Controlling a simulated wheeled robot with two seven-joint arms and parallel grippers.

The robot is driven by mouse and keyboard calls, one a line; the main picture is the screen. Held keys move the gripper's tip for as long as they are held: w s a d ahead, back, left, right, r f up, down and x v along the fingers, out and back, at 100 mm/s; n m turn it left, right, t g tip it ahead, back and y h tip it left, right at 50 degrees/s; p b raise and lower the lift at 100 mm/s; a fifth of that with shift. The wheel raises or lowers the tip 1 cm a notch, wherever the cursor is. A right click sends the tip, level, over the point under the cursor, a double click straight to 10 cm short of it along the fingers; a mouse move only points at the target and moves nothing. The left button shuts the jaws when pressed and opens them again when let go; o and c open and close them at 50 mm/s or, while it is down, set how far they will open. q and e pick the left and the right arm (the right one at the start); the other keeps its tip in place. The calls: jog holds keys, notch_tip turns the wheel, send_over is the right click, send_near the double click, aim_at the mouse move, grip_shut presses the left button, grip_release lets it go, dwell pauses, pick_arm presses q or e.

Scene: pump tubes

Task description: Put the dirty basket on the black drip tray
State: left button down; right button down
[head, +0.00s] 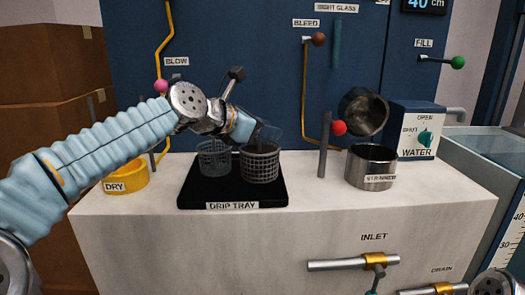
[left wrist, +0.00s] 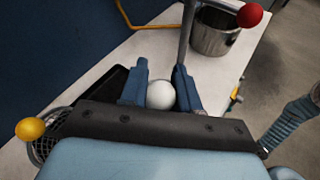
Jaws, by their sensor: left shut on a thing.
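My left gripper (head: 254,134) is above the right half of the black drip tray (head: 235,206). It is shut on a white ball knob (left wrist: 161,95), which sits between the fingers in the left wrist view. Below it in the head view, a grey mesh basket (head: 260,164) with a wire handle stands upright at the tray's right. A darker mesh basket (head: 214,161) stands at the tray's left; a yellow knob (left wrist: 30,128) shows above mesh in the left wrist view. I cannot tell which basket is dirty. My right gripper is out of view.
A yellow DRY container (head: 126,179) stands left of the tray. To the right are a post with a red knob (head: 339,128), a steel strainer pot (head: 371,168) and the WATER box (head: 417,131).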

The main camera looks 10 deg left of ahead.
aim_at(263, 144)
pick_arm(q)
jog(key=shift+w+a+f, duration=0.1)
jog(key=shift+a+f, duration=0.1)
jog(key=shift+f, duration=0.15)
notch_tip(263, 144, down, 3)
jog(key=shift+w+a+r+b, duration=0.1)
jog(key=shift+a+b, duration=0.05)
jog(key=shift+b, duration=0.65)
jog(key=shift+f, duration=0.2)
jog(key=shift+f, duration=0.2)
jog(key=c, duration=0.8)
grip_release()
jog(key=shift+r, duration=0.25)
jog(key=b+v, duration=0.1)
jog(key=v, duration=1)
jog(key=shift+s+a+r, duration=0.1)
jog(key=shift+s+a, duration=0.1)
jog(key=shift+s, duration=0.2)
